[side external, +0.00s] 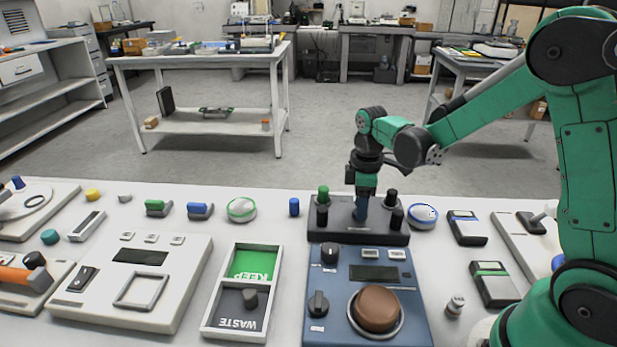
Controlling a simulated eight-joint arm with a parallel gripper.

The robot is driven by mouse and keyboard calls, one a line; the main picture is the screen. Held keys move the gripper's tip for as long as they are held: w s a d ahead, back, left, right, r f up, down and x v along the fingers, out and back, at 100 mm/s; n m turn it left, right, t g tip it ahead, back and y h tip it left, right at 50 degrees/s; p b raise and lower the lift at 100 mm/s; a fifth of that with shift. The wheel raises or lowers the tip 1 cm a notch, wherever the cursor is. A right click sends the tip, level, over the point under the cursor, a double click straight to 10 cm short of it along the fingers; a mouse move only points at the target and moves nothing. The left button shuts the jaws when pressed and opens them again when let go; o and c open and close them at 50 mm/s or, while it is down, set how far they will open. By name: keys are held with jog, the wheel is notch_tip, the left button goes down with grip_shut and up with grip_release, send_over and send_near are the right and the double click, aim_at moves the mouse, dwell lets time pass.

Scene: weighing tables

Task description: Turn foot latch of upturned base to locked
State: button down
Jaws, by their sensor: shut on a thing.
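The upturned base (342,236) is a dark grey block on the white table, behind the blue weighing device. Short posts stand up from its corners: one has a green top (323,193), the others are black. My gripper (362,207) points straight down at the middle of the base, between the posts. It is shut on a narrow bluish piece there, which appears to be the foot latch. The jaws and arm hide most of this piece, so I cannot tell which way the latch is turned.
The blue device (341,279) with a brown round pan (378,308) stands directly in front. A KEEP/WASTE tray (210,322) is at its left. A round blue-rimmed dish (422,216) sits close right of the base, and a small blue cylinder (294,207) left.

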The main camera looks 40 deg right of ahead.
jog(key=shift+n, duration=0.3)
jog(key=shift+c, duration=2.3)
grip_release()
jog(key=shift+r, duration=2.8)
jog(key=s+a+r+m+t, duration=0.4)
jog(key=s+a+m+t, duration=0.3)
jog(key=m, duration=0.2)
jog(key=shift+r, duration=0.25)
